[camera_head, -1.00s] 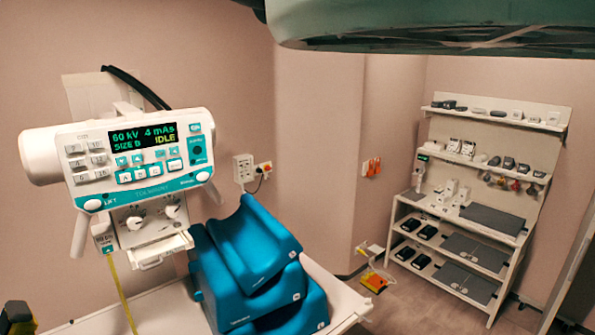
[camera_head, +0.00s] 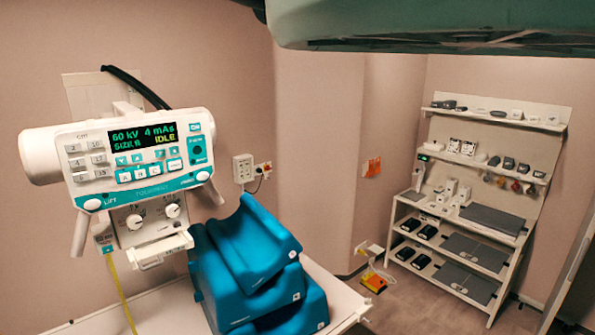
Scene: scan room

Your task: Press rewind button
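A white wall-mounted X-ray control unit (camera_head: 140,160) is at the left. Its display (camera_head: 144,138) reads 60 kV, 4 mAs, SIZE B and IDLE. Grey keys (camera_head: 87,163) lie left of the display, and teal and white keys (camera_head: 148,172) lie below it, with more teal at its right. Two knobs (camera_head: 153,216) sit under the panel. No key can be read as rewind at this size.
Blue stepped foam blocks (camera_head: 255,270) stand on a white table (camera_head: 335,290) below the unit. A yellow tape (camera_head: 121,290) hangs from the unit. Shelves (camera_head: 470,215) with small devices stand at the right. An orange and yellow item (camera_head: 374,283) lies on the floor. A large green-grey shape (camera_head: 430,25) covers the top right.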

